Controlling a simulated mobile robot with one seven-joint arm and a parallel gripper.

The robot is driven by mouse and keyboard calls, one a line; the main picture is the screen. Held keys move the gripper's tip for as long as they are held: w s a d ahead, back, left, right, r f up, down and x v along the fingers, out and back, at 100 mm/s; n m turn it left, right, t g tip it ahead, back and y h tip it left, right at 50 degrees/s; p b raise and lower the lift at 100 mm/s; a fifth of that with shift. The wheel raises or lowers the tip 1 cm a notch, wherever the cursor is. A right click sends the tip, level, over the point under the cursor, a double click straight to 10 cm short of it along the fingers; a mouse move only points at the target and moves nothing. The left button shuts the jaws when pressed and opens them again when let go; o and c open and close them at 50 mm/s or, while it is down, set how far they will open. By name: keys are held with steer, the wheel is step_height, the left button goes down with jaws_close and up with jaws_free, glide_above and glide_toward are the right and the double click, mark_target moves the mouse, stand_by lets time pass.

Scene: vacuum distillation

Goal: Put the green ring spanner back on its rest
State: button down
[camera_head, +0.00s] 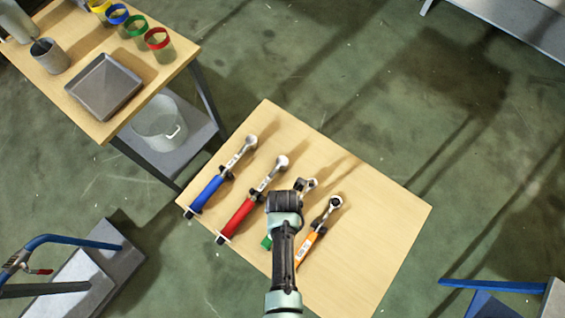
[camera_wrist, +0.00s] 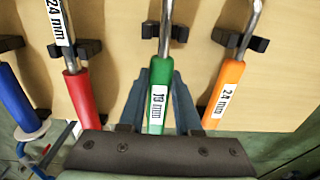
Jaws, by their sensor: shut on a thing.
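The green ring spanner (camera_wrist: 158,98) has a green handle with a 19 mm label. My gripper (camera_wrist: 160,84) is shut on that handle, with one dark finger on each side. The spanner's shank lies in line with the two prongs of a black rest (camera_wrist: 179,33) on the board. I cannot tell whether it is seated there or just above. In the head view my gripper (camera_head: 284,203) covers most of the green spanner; its metal ring end (camera_head: 309,186) and a bit of green handle show.
On the wooden table (camera_head: 385,222), a blue spanner (camera_head: 208,192) and a red spanner (camera_head: 238,217) lie left, an orange spanner (camera_head: 307,245) close on the right. A side table (camera_head: 84,103) with a grey tray (camera_head: 104,86) stands upper left. The table's right side is clear.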

steer(key=shift+f+b, duration=0.75)
steer(key=shift+f, duration=0.15)
steer(key=c, duration=0.5)
jaws_free()
